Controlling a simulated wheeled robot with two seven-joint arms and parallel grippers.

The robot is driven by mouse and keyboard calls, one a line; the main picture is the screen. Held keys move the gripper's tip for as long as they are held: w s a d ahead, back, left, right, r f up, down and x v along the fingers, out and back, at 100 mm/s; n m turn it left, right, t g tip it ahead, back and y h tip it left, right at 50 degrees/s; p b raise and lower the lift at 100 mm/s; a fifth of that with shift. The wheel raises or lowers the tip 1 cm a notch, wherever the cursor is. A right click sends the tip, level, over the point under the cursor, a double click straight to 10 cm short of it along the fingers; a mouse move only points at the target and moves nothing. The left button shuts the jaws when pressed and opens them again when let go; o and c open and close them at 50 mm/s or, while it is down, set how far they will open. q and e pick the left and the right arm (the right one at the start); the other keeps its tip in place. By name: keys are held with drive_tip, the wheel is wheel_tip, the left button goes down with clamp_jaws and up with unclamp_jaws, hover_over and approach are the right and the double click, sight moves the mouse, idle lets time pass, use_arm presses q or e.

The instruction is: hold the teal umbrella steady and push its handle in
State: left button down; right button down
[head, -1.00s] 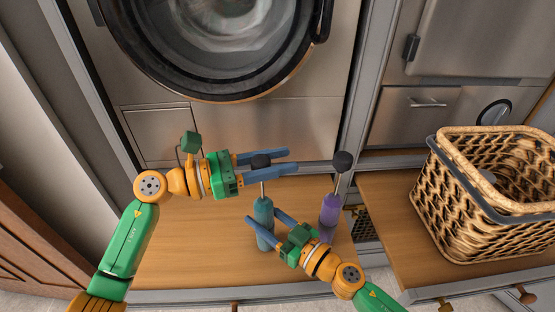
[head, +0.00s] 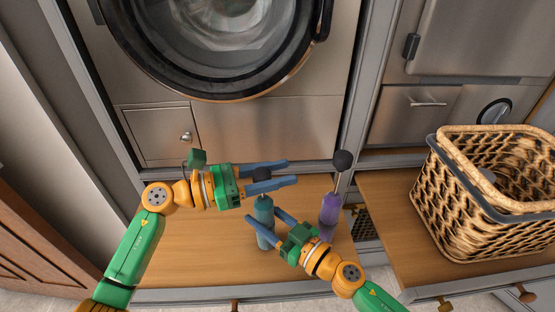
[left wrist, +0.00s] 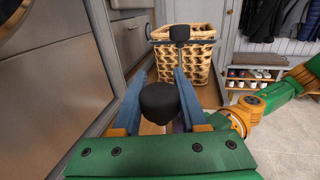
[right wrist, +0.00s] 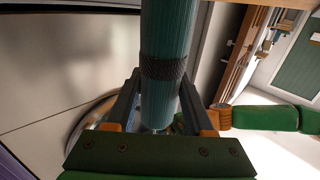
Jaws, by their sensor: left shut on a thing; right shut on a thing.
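The teal umbrella (head: 264,207) stands upright on the wooden bench, with a black knob handle (head: 262,173) above it. A short length of shaft shows between knob and body. My left gripper (head: 291,171) is shut on the knob, which sits between its blue fingers in the left wrist view (left wrist: 158,100). My right gripper (head: 262,216) is shut on the teal body lower down. The right wrist view shows the teal body (right wrist: 168,30) with a dark textured band between the fingers. The fingers hide part of the body.
A purple umbrella (head: 329,208) with its black knob (head: 342,160) raised stands close at the right. A front-loading machine (head: 250,125) rises behind. The bench's left part is clear.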

use_arm(q)
wheel_tip(320, 180, down, 4)
drive_tip(key=shift+a+f, duration=0.1)
drive_tip(key=shift+c, duration=2.2)
unclamp_jaws()
drive_tip(key=v, duration=1.2)
